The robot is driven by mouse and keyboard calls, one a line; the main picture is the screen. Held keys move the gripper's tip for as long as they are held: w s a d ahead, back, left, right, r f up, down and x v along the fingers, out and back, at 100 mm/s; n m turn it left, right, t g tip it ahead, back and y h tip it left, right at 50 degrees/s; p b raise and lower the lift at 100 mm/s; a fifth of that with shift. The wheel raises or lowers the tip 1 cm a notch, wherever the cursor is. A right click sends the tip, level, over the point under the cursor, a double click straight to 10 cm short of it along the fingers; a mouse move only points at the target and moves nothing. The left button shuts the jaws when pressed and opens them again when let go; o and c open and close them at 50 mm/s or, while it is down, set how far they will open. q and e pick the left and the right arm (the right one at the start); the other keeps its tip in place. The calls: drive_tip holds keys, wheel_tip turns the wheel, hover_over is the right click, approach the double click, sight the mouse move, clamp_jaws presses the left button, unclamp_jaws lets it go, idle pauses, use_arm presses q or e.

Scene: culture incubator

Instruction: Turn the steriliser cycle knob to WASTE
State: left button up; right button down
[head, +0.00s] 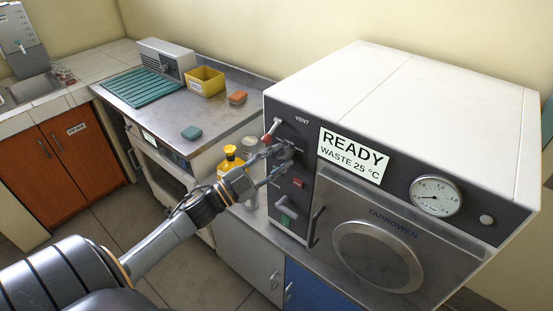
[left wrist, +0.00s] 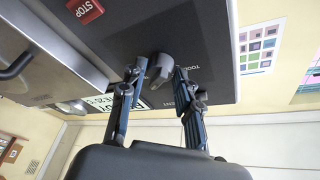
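The steriliser (head: 420,100) is a white box with a dark front panel. Its display (head: 352,157) reads "READY" and "WASTE 25 °C". The grey cycle knob (head: 285,151) is on the panel left of the display, and it shows in the left wrist view (left wrist: 160,72). My left gripper (head: 278,158) is at the knob, with its fingers spread on either side of it. In the left wrist view the gripper (left wrist: 160,82) looks open, with gaps beside the knob. The labels around the knob are partly hidden or too small to read. My right gripper is not in view.
A red-tipped VENT lever (head: 270,131) sits just above the knob. A red STOP button (head: 298,183) is below it, as is a door handle (head: 315,227). A yellow bottle (head: 230,160) stands left of the steriliser. A steel bench with a yellow bin (head: 206,82) is behind.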

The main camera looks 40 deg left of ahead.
use_arm(q)
drive_tip(key=shift+o, duration=0.9)
drive_tip(key=shift+s+f, duration=0.1)
drive_tip(key=shift+s, duration=0.05)
drive_tip(key=v, duration=1.1)
drive_tip(key=shift+s+a, duration=0.2)
drive_tip(key=shift+s, duration=0.15)
